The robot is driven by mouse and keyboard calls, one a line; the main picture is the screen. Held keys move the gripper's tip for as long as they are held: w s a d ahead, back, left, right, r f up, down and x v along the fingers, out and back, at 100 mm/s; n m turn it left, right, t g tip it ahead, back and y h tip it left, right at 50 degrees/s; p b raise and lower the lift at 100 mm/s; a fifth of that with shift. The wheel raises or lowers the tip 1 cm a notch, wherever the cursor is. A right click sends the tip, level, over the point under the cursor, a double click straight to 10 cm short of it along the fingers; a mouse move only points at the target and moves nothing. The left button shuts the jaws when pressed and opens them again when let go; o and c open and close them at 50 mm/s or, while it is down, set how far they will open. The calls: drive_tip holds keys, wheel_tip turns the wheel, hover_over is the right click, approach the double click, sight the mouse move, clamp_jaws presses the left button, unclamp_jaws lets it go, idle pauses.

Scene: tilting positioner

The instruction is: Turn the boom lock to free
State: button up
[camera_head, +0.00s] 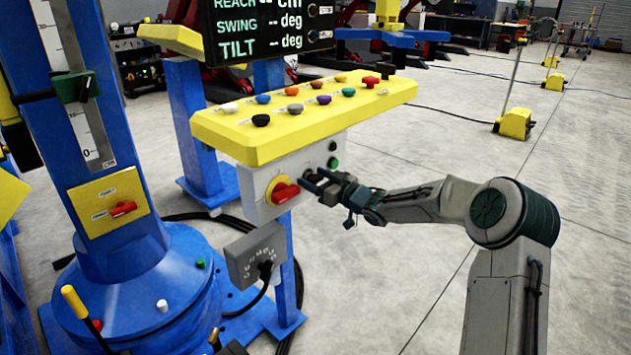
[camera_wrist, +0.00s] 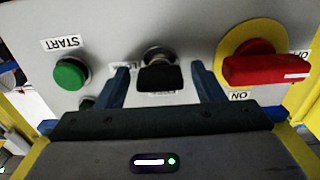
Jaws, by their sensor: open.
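A black selector knob (camera_wrist: 158,75) sits on the grey control panel, with small white labels above and below it that I cannot read fully. My gripper (camera_wrist: 164,82) is open, with one blue finger on each side of the knob; I cannot tell whether either finger touches it. In the head view my gripper (camera_head: 312,181) is at the front of the grey panel box (camera_head: 256,182) and covers much of the knob. A red-handled plate (camera_head: 108,203) with two small labels is on the blue column. I cannot read which control is named boom lock.
A red rotary switch (camera_wrist: 262,68) on a yellow disc is right of the knob in the wrist view, and a green START button (camera_wrist: 71,73) is left. The yellow console top (camera_head: 235,133) with several coloured knobs overhangs the panel. A grey socket box (camera_head: 257,254) hangs below.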

drive_tip(key=shift+a, duration=0.1)
drive_tip(key=c, duration=1)
